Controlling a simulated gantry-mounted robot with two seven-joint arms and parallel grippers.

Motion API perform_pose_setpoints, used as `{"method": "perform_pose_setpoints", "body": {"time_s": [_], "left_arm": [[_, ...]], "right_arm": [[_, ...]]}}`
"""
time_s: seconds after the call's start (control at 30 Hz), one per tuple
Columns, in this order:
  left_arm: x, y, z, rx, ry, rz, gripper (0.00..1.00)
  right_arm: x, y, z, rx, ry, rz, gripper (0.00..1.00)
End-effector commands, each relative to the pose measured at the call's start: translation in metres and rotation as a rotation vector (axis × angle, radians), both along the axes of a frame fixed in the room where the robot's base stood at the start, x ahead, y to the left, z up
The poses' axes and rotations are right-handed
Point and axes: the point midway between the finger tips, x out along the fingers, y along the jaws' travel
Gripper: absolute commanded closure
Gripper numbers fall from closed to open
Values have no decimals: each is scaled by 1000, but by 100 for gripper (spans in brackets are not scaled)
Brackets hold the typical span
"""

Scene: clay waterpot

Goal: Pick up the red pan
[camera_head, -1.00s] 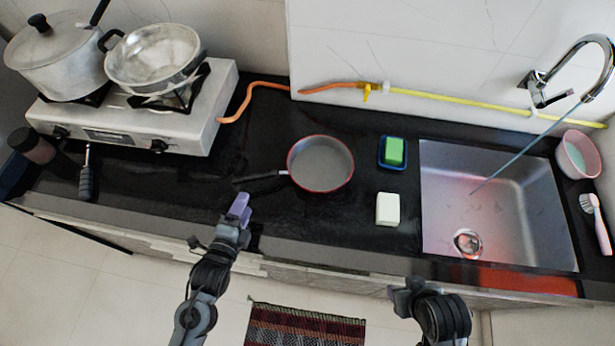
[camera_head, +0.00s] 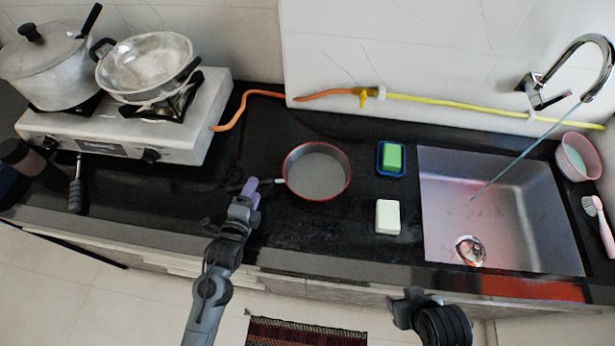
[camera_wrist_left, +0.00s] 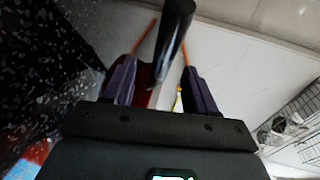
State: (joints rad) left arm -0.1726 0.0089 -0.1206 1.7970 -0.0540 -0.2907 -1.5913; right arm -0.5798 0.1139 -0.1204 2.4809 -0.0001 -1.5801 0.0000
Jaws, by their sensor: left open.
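The red pan (camera_head: 317,172), with a red rim and grey inside, sits upright on the black counter, left of the sink. Its dark handle points left toward my left gripper (camera_head: 251,188), which mostly hides it in the head view. In the left wrist view, the black handle (camera_wrist_left: 173,42) lies between the two spread purple fingers of my left gripper (camera_wrist_left: 158,68). That gripper is open around the handle, and I see no clear contact. My right gripper (camera_head: 402,306) is at the counter's front edge, below the sink, and its fingers are not clear.
A white soap block (camera_head: 388,217) and a green sponge (camera_head: 392,158) in a blue dish lie right of the pan. The sink (camera_head: 500,210) is further right. A stove (camera_head: 185,135) with a steel pan (camera_head: 148,68) and a lidded pot (camera_head: 50,70) stands left.

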Motion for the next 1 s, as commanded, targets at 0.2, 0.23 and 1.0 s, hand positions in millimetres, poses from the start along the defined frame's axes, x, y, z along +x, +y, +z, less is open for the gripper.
{"method": "perform_pose_setpoints", "body": {"time_s": [0.2, 0.23, 1.0], "left_arm": [[14, -3, -3, 1, 0, 0, 43], [15, -2, -3, 1, 0, 0, 43], [14, -2, -3, 1, 0, 0, 100]], "right_arm": [[0, 0, -3, -1, 0, 1, 51], [0, -1, -3, -3, 1, 1, 51], [0, -2, -3, -8, 1, 5, 51]]}}
